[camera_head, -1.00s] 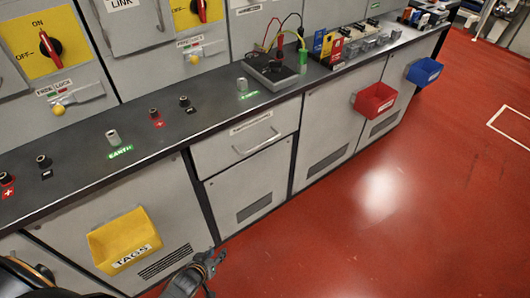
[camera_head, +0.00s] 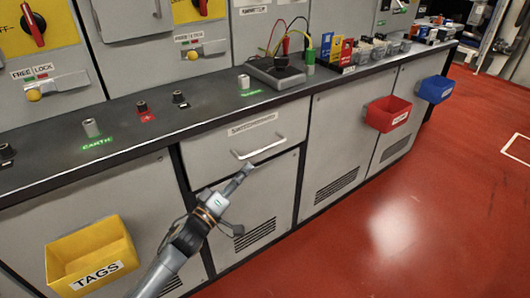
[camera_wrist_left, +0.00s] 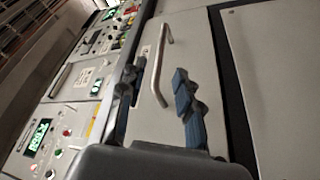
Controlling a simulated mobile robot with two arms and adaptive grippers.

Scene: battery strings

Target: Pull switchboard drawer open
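The switchboard drawer (camera_head: 208,153) is a light grey front with a label strip, just under the dark worktop. Its front looks flush with the cabinet, so it appears shut. Its silver bar handle (camera_head: 262,150) runs across the front. My left gripper (camera_head: 246,170) is just below and in front of the handle. In the left wrist view, the fingers of the left gripper (camera_wrist_left: 160,74) are spread apart, with the handle (camera_wrist_left: 157,82) showing between them and nothing gripped. Whether a finger touches the handle I cannot tell. My right gripper is not in view.
A yellow tags bin (camera_head: 75,258) hangs on the cabinet at the left. Red (camera_head: 388,114) and blue (camera_head: 436,89) bins hang farther right. The worktop (camera_head: 50,170) holds terminals and a wired meter (camera_head: 274,74). The red floor (camera_head: 400,220) at right is clear.

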